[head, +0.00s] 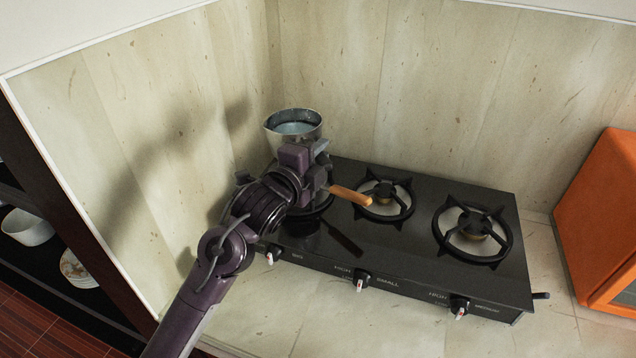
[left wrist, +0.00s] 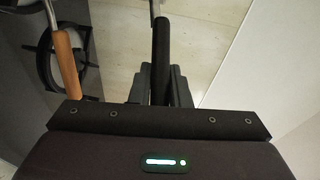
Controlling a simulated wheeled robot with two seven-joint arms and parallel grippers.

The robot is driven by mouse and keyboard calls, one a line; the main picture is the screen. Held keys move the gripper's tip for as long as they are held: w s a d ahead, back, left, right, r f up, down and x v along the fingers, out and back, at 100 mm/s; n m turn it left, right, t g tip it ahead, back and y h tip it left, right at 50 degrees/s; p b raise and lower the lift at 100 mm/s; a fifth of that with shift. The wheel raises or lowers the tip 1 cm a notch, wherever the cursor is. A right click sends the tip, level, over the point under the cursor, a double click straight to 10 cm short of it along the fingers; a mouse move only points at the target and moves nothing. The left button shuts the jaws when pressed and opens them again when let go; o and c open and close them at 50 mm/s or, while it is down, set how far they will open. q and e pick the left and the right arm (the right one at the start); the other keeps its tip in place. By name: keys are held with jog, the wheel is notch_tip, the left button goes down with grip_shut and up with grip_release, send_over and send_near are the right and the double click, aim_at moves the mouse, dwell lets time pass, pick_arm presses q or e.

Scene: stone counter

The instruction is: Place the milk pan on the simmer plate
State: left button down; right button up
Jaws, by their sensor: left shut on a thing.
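A round metal pan (head: 295,125), pale inside, is at the back left of the hob, just beyond my left gripper (head: 318,172). I take it for the milk pan. My left gripper is shut on a black handle (left wrist: 161,60), seen between its fingers (left wrist: 160,85) in the left wrist view. A wooden handle (head: 350,195) sticks out to the right behind the gripper; it also shows in the left wrist view (left wrist: 65,65), beside the held handle. What it joins is mostly hidden. The middle burner (head: 385,197), above the SMALL label, has no pan on it. My right gripper is not visible.
The black hob (head: 400,240) has knobs along its front. Its right burner (head: 472,232) is bare; the left burner is mostly hidden by my gripper. Tiled walls stand behind and left. An orange appliance (head: 600,220) is at the right. The front counter is clear.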

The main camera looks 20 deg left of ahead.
pick_arm(q)
notch_tip(320, 180, down, 8)
jog(key=p, duration=0.1)
pick_arm(e)
jog(key=shift+w+a+r, duration=0.2)
jog(key=shift+w+r, duration=0.2)
jog(key=shift+r, duration=0.05)
jog(key=shift+w+a+r, duration=0.15)
jog(key=shift+w+r, duration=0.25)
jog(key=shift+r, duration=0.05)
pick_arm(q)
jog(key=c, duration=1.4)
grip_release()
jog(key=shift+f, duration=0.1)
jog(key=shift+c, duration=0.2)
jog(key=shift+o, duration=0.3)
jog(key=shift+s, duration=0.15)
pick_arm(e)
jog(key=shift+d+f, duration=0.1)
pick_arm(q)
jog(key=b+v, duration=0.3)
jog(key=v, duration=0.8)
jog(key=shift+s, duration=0.4)
pick_arm(e)
notch_tip(320, 180, down, 4)
jog(key=shift+d+r, duration=0.15)
jog(key=shift+r, duration=0.05)
